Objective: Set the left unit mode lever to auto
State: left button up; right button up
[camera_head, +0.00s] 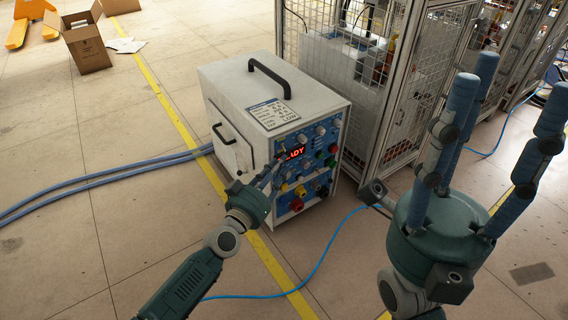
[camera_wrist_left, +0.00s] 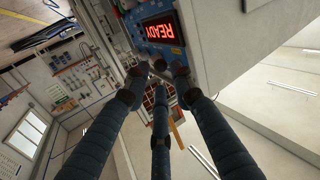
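The unit is a white box (camera_head: 228,85) with a black top handle and a blue control panel (camera_head: 325,147) on its front. The panel carries several knobs and buttons. Its red display (camera_head: 295,152) reads READY in the left wrist view (camera_wrist_left: 159,29), and is partly covered in the head view. My left gripper (camera_head: 277,163) is at the panel, just below left of the display. Its fingers converge near the panel in the left wrist view (camera_wrist_left: 158,72). I cannot make out the mode lever, or whether the fingers touch it. My right gripper (camera_head: 500,110) is open and empty, fingers spread upward, right of the unit.
A wire-mesh cage (camera_head: 430,85) stands close behind and right of the unit. Blue hoses (camera_head: 110,176) run across the floor at left, and a thin blue cable (camera_head: 325,255) lies in front. An open cardboard box (camera_head: 88,50) stands far left. The left floor is mostly clear.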

pick_arm(q)
jog(key=x, duration=0.3)
jog(key=shift+w+d+b, duration=0.15)
jog(key=shift+w+b, duration=0.15)
jog(key=shift+b, duration=0.05)
grip_shut()
